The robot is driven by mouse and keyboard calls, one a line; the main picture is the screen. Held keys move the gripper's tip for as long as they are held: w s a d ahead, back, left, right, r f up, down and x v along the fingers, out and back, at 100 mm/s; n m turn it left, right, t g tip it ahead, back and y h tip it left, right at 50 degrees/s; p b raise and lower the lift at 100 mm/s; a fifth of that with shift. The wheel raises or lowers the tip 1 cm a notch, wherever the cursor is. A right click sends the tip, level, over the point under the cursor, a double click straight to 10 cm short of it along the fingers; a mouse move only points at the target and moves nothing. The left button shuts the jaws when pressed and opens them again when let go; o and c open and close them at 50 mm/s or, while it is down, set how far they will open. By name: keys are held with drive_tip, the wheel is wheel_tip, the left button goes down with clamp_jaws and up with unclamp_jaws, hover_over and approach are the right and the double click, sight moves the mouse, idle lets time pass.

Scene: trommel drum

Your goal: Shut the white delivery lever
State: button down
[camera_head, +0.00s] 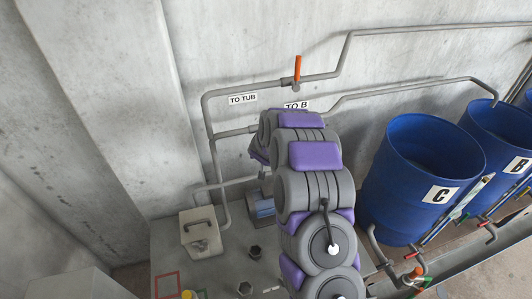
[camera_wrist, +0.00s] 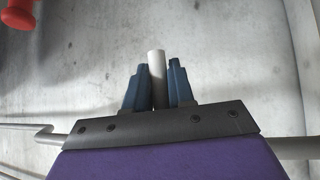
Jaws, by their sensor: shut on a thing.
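In the wrist view, a whitish round bar, which looks like the white delivery lever (camera_wrist: 156,72), stands upright between the blue fingers of my gripper (camera_wrist: 157,88). The fingers are shut on it, and its top end shows above them. In the head view my grey and purple arm hides the gripper and the white lever. The pipe labelled TO B (camera_head: 238,132) runs behind my arm there. An orange lever (camera_head: 298,68) stands upright on the upper pipe labelled TO TUB (camera_head: 222,92).
Blue drums stand at the right, with drum C (camera_head: 405,190) nearest my arm and drum B (camera_head: 500,135) beyond it. A pale box with a handle (camera_head: 201,235) stands at the lower left. A red rounded thing (camera_wrist: 18,14) shows at the top left of the wrist view. The concrete wall is close behind the pipes.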

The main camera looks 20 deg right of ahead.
drive_tip(key=shift+w+a+r+y+b, duration=0.2)
drive_tip(key=shift+r+y+b, duration=0.1)
drive_tip(key=shift+r, duration=0.1)
drive_tip(key=c, duration=1.4)
unclamp_jaws()
drive_tip(key=o, duration=0.3)
drive_tip(key=shift+a, duration=0.1)
drive_tip(key=shift+o, duration=0.2)
drive_tip(key=shift+f, duration=0.2)
drive_tip(key=shift+s, duration=0.1)
drive_tip(key=shift+s, duration=0.1)
drive_tip(key=v, duration=1.7)
drive_tip(key=shift+s, duration=0.1)
